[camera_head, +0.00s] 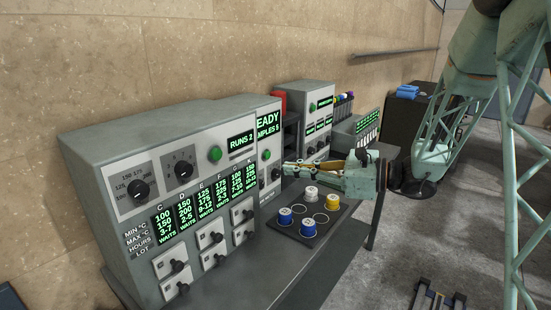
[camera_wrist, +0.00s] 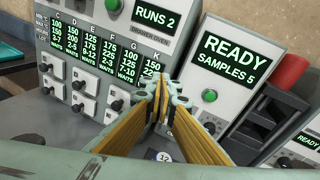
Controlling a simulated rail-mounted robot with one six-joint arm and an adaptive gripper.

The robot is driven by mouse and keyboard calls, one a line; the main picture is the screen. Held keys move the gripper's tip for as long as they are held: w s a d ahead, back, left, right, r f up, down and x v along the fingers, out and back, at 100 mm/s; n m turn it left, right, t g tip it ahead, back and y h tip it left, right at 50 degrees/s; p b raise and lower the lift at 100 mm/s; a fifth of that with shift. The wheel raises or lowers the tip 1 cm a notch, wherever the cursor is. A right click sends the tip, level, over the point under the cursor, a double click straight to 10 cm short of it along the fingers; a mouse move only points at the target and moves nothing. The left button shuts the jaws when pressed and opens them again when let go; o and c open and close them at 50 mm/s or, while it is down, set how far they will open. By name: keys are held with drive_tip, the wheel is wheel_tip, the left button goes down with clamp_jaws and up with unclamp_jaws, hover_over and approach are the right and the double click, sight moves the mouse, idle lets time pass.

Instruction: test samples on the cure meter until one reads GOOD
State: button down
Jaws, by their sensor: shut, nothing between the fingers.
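My gripper (camera_head: 290,169) is shut and empty, held out level in front of the cure meter (camera_head: 268,125). In the wrist view its fingertips (camera_wrist: 168,88) meet near the meter's lower left edge; I cannot tell if they touch it. The meter's screen (camera_wrist: 231,57) reads READY, SAMPLES 5, and a green button (camera_wrist: 209,95) sits below it. A dark tray (camera_head: 272,222) holds round samples: two blue-rimmed (camera_head: 285,214) (camera_head: 308,227), one white (camera_head: 311,193), one yellow (camera_head: 333,202). Two tray rings (camera_head: 321,217) look empty. One sample marked 12 (camera_wrist: 165,157) shows below my fingers.
The drawer oven (camera_head: 185,165) stands left, its screen (camera_head: 240,142) reading RUNS 2 above a lot chart and several small drawers (camera_head: 211,237). A red object (camera_head: 279,101) and another grey machine (camera_head: 307,100) stand beyond the meter. The bench front (camera_head: 300,280) is clear.

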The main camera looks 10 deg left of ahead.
drive_tip(key=w+d+f+m+t, duration=0.2)
drive_tip(key=w+f, duration=0.1)
drive_tip(key=w, duration=0.2)
drive_tip(key=w+d+f+m+t+p, duration=0.1)
drive_tip(key=w+d+f+m+t, duration=0.1)
drive_tip(key=w, duration=0.4)
drive_tip(key=shift+d+f+m+t, duration=0.3)
drive_tip(key=shift+d+f+m, duration=0.1)
drive_tip(key=shift+d+m, duration=0.2)
drive_tip(key=shift+w+a, duration=0.15)
drive_tip(key=shift+a, duration=0.05)
drive_tip(key=shift+b+x, duration=0.95)
drive_tip(key=shift+x, duration=5.85)
drive_tip(key=shift+f, duration=0.2)
drive_tip(key=shift+x, duration=0.95)
drive_tip(key=shift+d, duration=0.1)
approach(269, 156)
drive_tip(key=shift+r+p+v, duration=0.15)
drive_tip(key=shift+v, duration=1.2)
drive_tip(key=shift+r+p+v, duration=0.15)
drive_tip(key=shift+v, duration=1.2)
